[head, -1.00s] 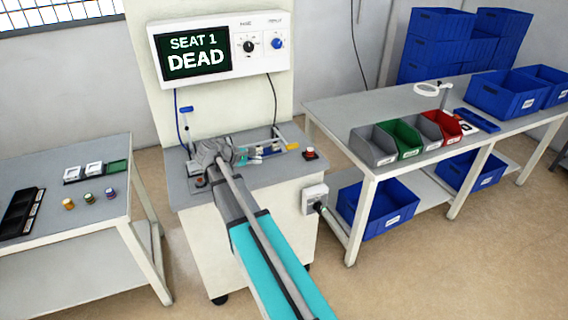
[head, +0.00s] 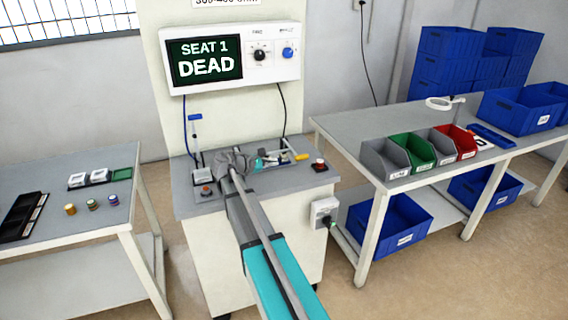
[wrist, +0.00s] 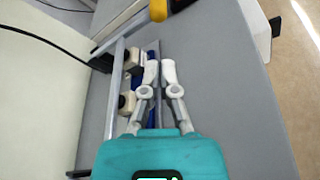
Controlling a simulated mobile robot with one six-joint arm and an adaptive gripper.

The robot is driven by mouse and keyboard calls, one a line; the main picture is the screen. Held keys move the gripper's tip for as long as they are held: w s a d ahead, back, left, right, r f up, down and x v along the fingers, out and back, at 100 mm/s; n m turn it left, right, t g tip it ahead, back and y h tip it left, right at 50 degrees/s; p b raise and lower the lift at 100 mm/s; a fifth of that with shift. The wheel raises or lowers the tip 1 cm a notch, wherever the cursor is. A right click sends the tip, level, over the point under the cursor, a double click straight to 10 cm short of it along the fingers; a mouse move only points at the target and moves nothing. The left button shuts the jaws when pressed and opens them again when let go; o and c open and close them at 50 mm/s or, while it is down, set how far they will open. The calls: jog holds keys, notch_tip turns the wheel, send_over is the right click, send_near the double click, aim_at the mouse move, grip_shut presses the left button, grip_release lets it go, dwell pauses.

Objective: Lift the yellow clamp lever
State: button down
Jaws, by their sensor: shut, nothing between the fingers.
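The yellow clamp lever (head: 301,156) sticks out at the right end of the fixture on the grey bench top of the machine. In the wrist view its yellow end (wrist: 158,10) shows at the top edge, partly cut off, on a metal arm. My gripper (wrist: 160,72) points toward it, with its two pale fingertips close together and nothing between them. The fingertips are apart from the lever, beside the fixture's rail. In the head view my gripper (head: 266,155) is small, just left of the lever, and my arm hides part of the bench.
A red button box (head: 319,164) stands right of the lever. A blue-topped upright handle (head: 195,118) stands at the bench's left back. The fixture's rail (wrist: 120,80) with pale blocks runs along my fingers' left side. Bare grey bench lies to their right.

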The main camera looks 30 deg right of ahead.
aim_at(294, 170)
jog(key=b+x, duration=0.2)
jog(key=x, duration=0.7)
jog(key=shift+f, duration=0.1)
jog(key=shift+d+b, duration=0.3)
jog(key=shift+d, duration=0.1)
jog(key=shift+a, duration=0.1)
